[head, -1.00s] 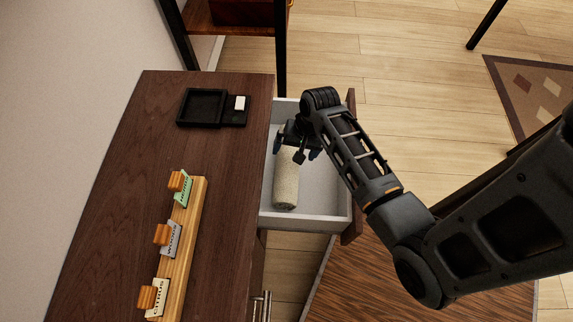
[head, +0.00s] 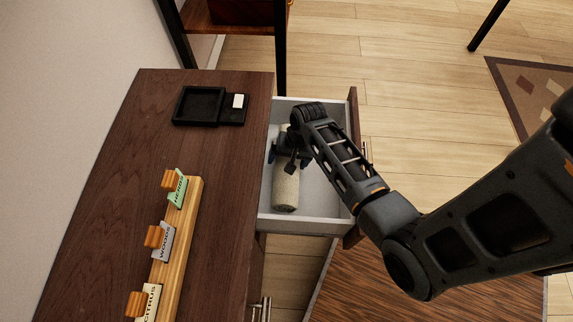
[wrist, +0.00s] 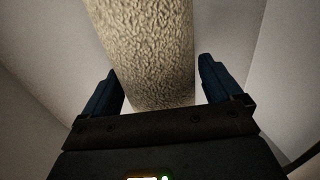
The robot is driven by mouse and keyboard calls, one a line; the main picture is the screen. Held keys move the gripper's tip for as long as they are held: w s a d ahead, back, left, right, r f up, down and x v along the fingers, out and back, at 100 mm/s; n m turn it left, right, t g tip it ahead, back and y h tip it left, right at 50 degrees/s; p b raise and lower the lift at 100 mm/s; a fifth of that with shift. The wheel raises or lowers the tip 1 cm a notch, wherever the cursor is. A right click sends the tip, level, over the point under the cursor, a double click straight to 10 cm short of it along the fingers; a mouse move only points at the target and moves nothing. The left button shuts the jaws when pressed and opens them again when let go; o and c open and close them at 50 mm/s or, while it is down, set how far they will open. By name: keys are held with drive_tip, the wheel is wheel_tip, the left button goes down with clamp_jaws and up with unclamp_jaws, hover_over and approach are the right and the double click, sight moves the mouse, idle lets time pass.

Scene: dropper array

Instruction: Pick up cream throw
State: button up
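The cream throw (head: 286,190) is a rolled, textured cylinder lying in the open white drawer (head: 318,207). My gripper (head: 287,160) is down in the drawer over the throw's far part, which the gripper and arm partly hide. In the wrist view the throw (wrist: 147,50) runs from the top edge down between the two blue fingers of my gripper (wrist: 160,85). The fingers are open, one on each side of the throw, with a visible gap at least on the right.
The dark wood cabinet top (head: 215,150) is left of the drawer. The drawer front (head: 353,150) stands close to my arm.

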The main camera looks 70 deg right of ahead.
drive_tip(key=c, duration=0.7)
drive_tip(key=shift+r, duration=0.1)
